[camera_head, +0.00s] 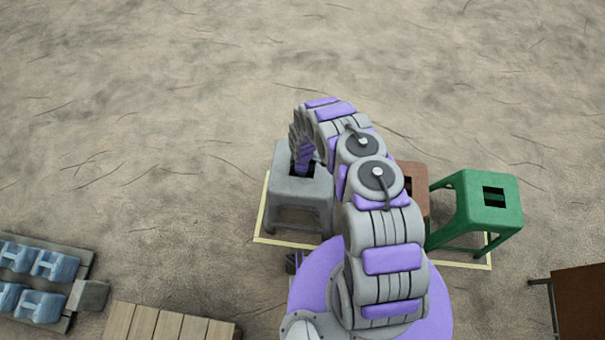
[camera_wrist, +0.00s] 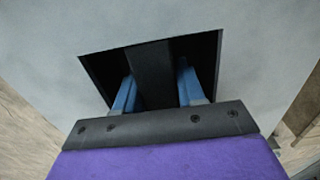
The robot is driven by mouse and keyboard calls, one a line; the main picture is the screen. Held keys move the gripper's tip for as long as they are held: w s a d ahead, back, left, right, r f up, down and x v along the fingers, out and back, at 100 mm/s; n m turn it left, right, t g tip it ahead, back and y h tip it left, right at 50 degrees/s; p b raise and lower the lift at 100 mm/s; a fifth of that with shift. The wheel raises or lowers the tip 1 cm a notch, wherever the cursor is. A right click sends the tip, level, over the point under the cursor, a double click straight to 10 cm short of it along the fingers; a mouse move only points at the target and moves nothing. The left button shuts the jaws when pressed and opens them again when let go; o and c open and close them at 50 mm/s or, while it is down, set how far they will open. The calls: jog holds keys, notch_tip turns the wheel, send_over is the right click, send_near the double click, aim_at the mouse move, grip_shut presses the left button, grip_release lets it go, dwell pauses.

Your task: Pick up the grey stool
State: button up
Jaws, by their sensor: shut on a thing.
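The grey stool (camera_head: 303,190) stands upright at the left end of a yellow outline on the ground. Its seat has a square hole with a dark bar across it. My gripper (camera_head: 302,168) reaches down into this hole from above. In the wrist view the grey seat (camera_wrist: 50,55) fills most of the picture. The two blue fingers of my gripper (camera_wrist: 157,88) sit in the hole on either side of the dark bar (camera_wrist: 152,72), shut on it. The fingertips are hidden inside the hole. I cannot tell whether the legs bear on the ground.
A brown stool (camera_head: 415,190), partly hidden by my arm, and a green stool (camera_head: 470,195) stand to the right within the yellow outline (camera_head: 262,215). A brown table (camera_head: 580,300) is at lower right. A wooden plank surface (camera_head: 165,325) and blue blocks (camera_head: 50,265) are at lower left.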

grip_shut()
jog(key=shift+w+r, duration=0.1)
jog(key=shift+r, duration=0.35)
notch_tip(320, 180, up, 17)
jog(key=p, duration=0.6)
jog(key=shift+r+p, duration=0.15)
jog(key=shift+p, duration=0.15)
